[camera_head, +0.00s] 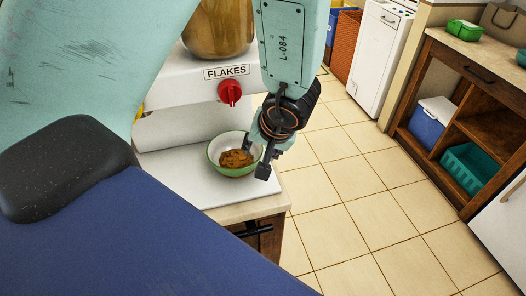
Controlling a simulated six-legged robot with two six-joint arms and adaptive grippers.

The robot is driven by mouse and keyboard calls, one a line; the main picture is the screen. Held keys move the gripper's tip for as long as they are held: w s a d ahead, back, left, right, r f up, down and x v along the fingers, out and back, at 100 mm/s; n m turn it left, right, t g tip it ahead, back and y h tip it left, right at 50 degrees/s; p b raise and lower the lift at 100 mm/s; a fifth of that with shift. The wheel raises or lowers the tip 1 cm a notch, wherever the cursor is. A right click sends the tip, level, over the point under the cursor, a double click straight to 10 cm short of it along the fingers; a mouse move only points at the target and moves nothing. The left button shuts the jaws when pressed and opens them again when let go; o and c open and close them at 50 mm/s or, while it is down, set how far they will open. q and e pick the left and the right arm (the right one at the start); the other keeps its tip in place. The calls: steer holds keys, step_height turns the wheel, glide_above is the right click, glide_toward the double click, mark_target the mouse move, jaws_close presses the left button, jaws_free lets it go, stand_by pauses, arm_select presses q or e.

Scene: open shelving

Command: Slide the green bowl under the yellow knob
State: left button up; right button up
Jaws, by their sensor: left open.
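The green bowl (214,160) has a pale inside and holds brown flakes (236,158). It stands on the white base of the dispenser (181,179), below and near the red knob (230,93) beside the FLAKES label. My left gripper (267,163) is open, pointing down at the right rim of the bowl. One finger overlaps the rim in the picture; I cannot tell whether it touches. A small bit of yellow (139,113) shows at the left edge of the dispenser, mostly hidden behind my arm; I cannot tell if it is the yellow knob. My right gripper is out of view.
A brown-filled container (217,28) tops the dispenser. The counter edge (262,208) lies just right of the base. A tiled floor (370,205) is open to the right. Wooden shelving (476,136) with a blue box (428,128) and teal basket (470,168) stands beyond.

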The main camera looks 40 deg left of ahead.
mark_target(258, 154)
arm_select(q)
steer(key=shift+w+a+f+b, duration=0.1)
steer(key=shift+f+b, duration=0.25)
steer(key=shift+f, duration=0.25)
steer(key=shift+b+x, duration=0.95)
steer(key=shift+x, duration=0.6)
steer(key=shift+a+r, duration=0.1)
steer(key=shift+r, duration=0.05)
steer(key=shift+r, duration=0.1)
steer(key=shift+w, duration=0.15)
steer(key=c, duration=0.8)
jaws_close()
